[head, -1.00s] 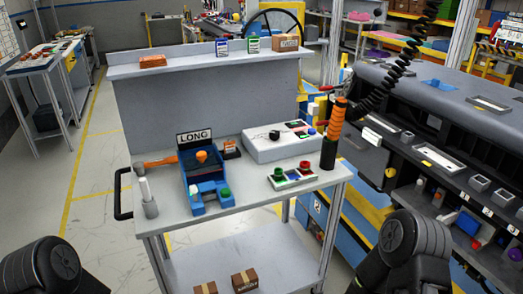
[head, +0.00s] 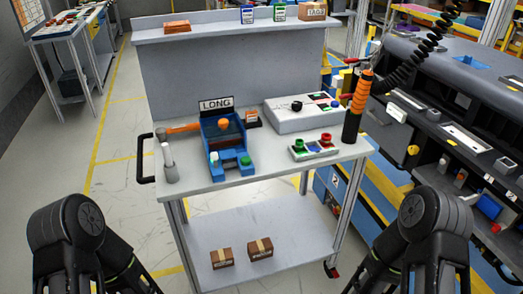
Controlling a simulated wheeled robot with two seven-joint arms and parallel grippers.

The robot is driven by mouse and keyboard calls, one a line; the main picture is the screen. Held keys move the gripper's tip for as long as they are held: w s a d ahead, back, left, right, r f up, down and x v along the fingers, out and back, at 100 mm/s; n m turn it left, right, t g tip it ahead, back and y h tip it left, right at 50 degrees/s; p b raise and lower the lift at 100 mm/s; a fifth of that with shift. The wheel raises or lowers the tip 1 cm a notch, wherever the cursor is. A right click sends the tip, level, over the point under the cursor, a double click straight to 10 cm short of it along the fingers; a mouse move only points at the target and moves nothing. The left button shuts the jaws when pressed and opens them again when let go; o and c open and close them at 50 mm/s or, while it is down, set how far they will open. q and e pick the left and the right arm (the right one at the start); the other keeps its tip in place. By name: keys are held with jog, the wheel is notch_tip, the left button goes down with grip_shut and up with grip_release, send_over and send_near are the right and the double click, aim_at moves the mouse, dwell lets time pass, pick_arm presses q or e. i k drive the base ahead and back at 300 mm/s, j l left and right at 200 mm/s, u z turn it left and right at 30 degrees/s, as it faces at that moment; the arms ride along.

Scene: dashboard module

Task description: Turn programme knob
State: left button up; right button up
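A grey-white control box (head: 285,118) sits at the back right of the trolley top. It has a black knob (head: 297,106) on its top face and small coloured parts at its right side; the knob's pointer is too small to read. My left arm (head: 70,222) shows at the lower left and my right arm (head: 432,218) at the lower right, both well apart from the box. Only dark arm links show. Neither gripper's fingers are visible.
Left of the box stands a blue fixture (head: 225,148) with a LONG sign (head: 216,104). A panel with green and red buttons (head: 313,148) lies in front of the box. An orange-handled tool (head: 357,105) stands upright at the right edge. Cartons (head: 222,258) lie on the lower shelf.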

aim_at(296, 106)
jog(key=z, duration=1.45)
jog(key=i+j+z, duration=0.1)
jog(key=i, duration=0.35)
jog(key=j, duration=0.1)
